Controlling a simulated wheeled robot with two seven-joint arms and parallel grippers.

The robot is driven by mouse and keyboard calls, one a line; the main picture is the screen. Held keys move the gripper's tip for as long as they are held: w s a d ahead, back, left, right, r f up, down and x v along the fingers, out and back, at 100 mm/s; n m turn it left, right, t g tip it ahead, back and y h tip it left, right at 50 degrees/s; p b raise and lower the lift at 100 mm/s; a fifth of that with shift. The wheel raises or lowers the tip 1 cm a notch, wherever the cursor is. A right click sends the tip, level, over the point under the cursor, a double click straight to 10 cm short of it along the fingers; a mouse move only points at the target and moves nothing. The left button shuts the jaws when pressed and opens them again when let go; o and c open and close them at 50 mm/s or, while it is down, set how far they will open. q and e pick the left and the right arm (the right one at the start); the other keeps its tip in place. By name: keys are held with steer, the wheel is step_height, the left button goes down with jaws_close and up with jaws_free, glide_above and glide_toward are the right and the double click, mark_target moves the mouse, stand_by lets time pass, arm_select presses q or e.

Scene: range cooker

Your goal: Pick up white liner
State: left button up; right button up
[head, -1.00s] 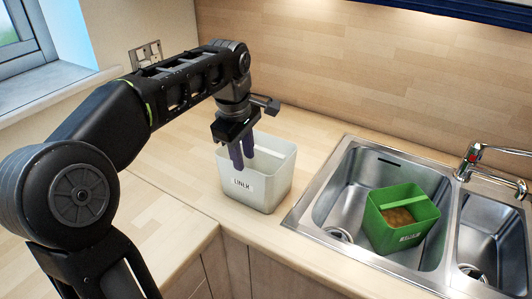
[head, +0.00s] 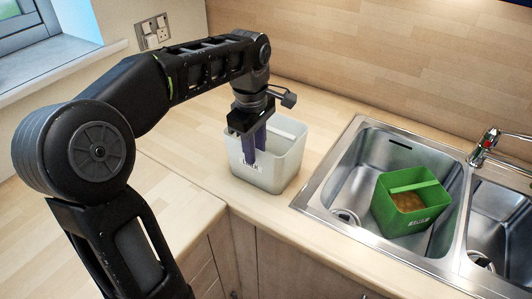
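The white liner (head: 275,178) is an open-topped, off-white box with a dark-lettered label on its front wall. It stands upright on the wooden worktop, left of the sink. My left gripper (head: 255,158) points down at the liner's front rim, with its two purple fingers apart. The nearer finger covers the top of the label, and the farther one is over or inside the opening. Whether either finger touches the wall cannot be told. My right gripper is not in view.
A green box (head: 412,203) with a crossbar and brown contents sits in the left bowl of the steel sink (head: 345,180). A tap (head: 487,145) stands at the right. Wall sockets (head: 155,30) are behind my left arm. Bare worktop (head: 320,118) lies behind the liner.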

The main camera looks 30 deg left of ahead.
mark_target(256, 173)
arm_select(q)
steer(key=shift+w+f+p, duration=0.15)
steer(key=shift+f+p, duration=0.4)
steer(key=shift+f, duration=2.1)
jaws_close()
